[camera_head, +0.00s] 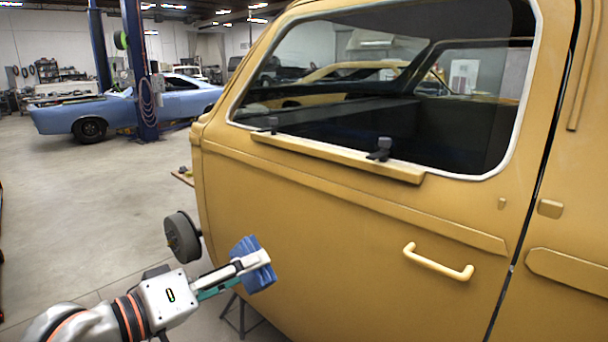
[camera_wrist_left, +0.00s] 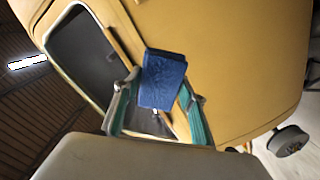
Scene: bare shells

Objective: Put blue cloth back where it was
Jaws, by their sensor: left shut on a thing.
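The blue cloth (camera_head: 262,277) is a folded, block-like blue piece in my left gripper (camera_head: 250,262). The gripper is shut on it and holds it up in front of the lower part of a yellow vehicle's door. In the left wrist view the cloth (camera_wrist_left: 163,78) sits between the two fingers of the left gripper (camera_wrist_left: 155,98). I cannot tell whether the cloth touches the yellow panel. My right gripper is in neither view.
The yellow vehicle body (camera_head: 330,230) fills the right side, with a door handle (camera_head: 438,262) and a window ledge (camera_head: 335,157). A dark round wheel-like part (camera_head: 182,237) stands left of the cloth. Open concrete floor (camera_head: 90,195) lies to the left, before a blue car (camera_head: 125,108).

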